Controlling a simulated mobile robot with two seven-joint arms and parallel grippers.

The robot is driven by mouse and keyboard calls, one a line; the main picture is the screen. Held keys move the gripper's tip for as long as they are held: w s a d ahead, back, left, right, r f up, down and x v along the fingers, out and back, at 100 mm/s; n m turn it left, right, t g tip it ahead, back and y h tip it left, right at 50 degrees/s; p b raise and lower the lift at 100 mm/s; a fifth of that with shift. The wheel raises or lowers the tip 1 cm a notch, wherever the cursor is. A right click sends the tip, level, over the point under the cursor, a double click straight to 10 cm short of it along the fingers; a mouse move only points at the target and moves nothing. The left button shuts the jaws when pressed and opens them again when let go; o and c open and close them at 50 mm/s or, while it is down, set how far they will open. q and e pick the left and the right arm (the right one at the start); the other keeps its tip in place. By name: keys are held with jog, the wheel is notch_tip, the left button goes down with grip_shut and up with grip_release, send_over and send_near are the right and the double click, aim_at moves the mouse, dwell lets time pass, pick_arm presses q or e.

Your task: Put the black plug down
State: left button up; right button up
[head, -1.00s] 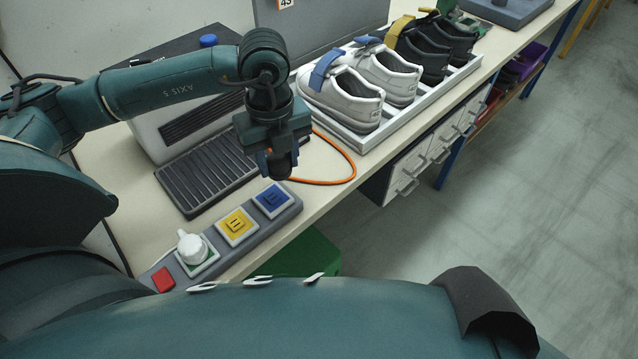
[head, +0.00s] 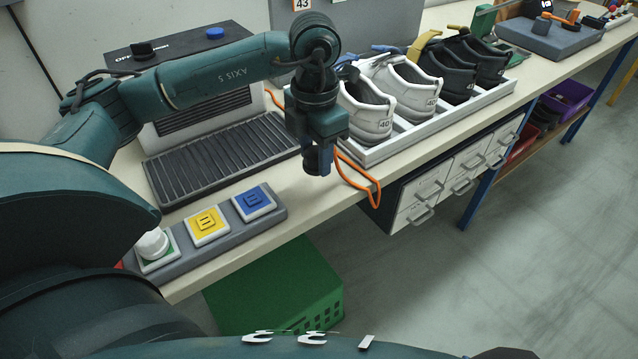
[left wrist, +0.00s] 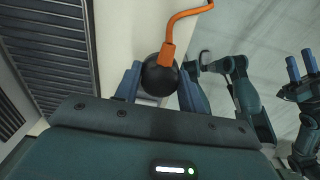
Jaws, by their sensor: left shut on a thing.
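My left gripper (head: 318,162) is over the bench's front edge, between the socket strip and the shoe tray. It points down and is shut on the black plug (left wrist: 158,78), a round black body with an orange cable coming out. The plug sits between the blue fingertips in the left wrist view.
The grey socket strip (head: 222,243) holds a white plug (head: 152,243), a yellow socket (head: 207,226) and a blue socket (head: 254,202). A ribbed black mat (head: 215,157) lies behind. The white tray (head: 420,131) bears shoes. A green crate (head: 275,290) stands below the bench edge.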

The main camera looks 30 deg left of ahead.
aim_at(316, 192)
pick_arm(q)
jog(key=shift+f, duration=3.3)
jog(key=o, duration=1.3)
notch_tip(316, 192, up, 12)
jog(key=shift+r, duration=0.15)
